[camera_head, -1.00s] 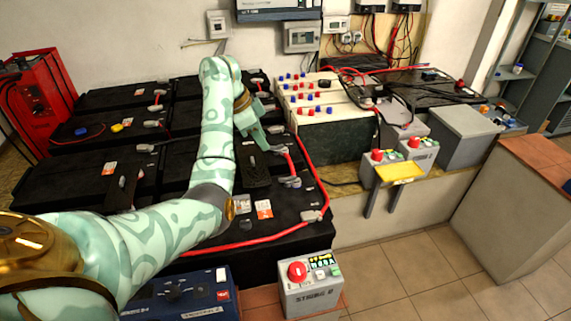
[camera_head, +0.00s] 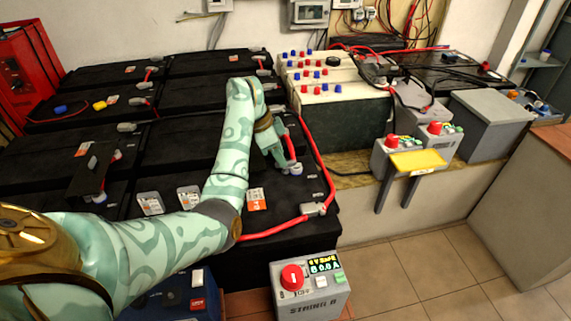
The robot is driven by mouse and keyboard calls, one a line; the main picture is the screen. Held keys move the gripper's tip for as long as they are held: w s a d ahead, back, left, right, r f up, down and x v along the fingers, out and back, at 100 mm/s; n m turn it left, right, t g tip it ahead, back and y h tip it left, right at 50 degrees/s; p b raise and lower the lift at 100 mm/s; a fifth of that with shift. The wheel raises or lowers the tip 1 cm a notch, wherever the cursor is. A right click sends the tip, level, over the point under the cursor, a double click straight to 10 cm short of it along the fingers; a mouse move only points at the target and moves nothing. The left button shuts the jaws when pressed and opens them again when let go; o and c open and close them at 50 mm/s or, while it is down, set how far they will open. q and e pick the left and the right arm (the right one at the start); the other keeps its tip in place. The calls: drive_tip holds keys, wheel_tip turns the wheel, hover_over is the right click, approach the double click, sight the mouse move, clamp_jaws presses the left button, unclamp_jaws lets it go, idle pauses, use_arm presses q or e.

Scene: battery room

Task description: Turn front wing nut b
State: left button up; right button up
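My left arm reaches in from the lower left across the black batteries (camera_head: 100,210). Its gripper (camera_head: 285,160) points down at the front terminal (camera_head: 296,169) where a red cable (camera_head: 312,160) ends. The fingertips are at or very close to this terminal; I cannot tell whether they touch it. The wing nut there is too small and partly covered to make out clearly, and no label naming it b is legible. The finger gap is too small to judge. My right gripper is out of view.
A grey box with a red knob (camera_head: 291,277) and lit display stands in front. White-topped batteries (camera_head: 335,92) with red and blue caps stand behind, right of the gripper. A red cable runs along the battery's right edge. A yellow plate (camera_head: 418,161) and grey boxes are at right.

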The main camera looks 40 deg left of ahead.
use_arm(q)
drive_tip(key=shift+b+x, duration=0.35)
drive_tip(key=shift+x, duration=0.7)
drive_tip(key=shift+c, duration=0.3)
clamp_jaws()
